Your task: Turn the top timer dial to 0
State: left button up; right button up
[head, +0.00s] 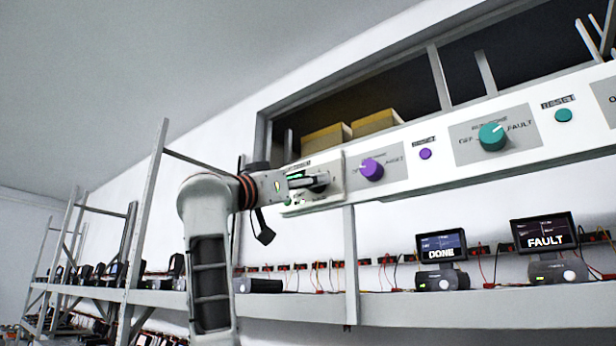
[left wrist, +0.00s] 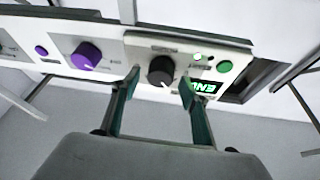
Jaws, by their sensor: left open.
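A black timer dial (left wrist: 161,70) with a white pointer mark sits on a white timer plate (left wrist: 133,46) in the left wrist view. A lit green display (left wrist: 205,87) and a green button (left wrist: 224,66) are beside it; the display's text appears upside down. My left gripper (left wrist: 160,83) is open, with one finger on each side of the dial; I cannot tell whether they touch it. My right gripper is in neither view.
On the same long white rail are a purple knob (head: 371,169), a purple button (head: 425,154), a teal knob (head: 492,137) and a teal button (head: 563,115). Below, a shelf (head: 480,309) carries monitors reading DONE (head: 441,246) and FAULT (head: 544,231). Yellow boxes (head: 375,122) stand above.

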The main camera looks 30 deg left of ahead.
pick_arm(q)
jog(key=shift+w, duration=0.3)
jog(key=c, duration=1.1)
jog(key=shift+n, duration=0.3)
jog(key=shift+d+n+y+b, duration=0.1)
jog(key=shift+n+y+b, duration=0.4)
jog(key=shift+n+y, duration=0.95)
jog(key=shift+d+n+y+b, duration=0.1)
jog(key=shift+n+y+b, duration=0.45)
jog(key=shift+n, duration=1.75)
jog(key=shift+n+y+b, duration=0.5)
jog(key=shift+n+y, duration=0.5)
jog(key=shift+n, duration=0.85)
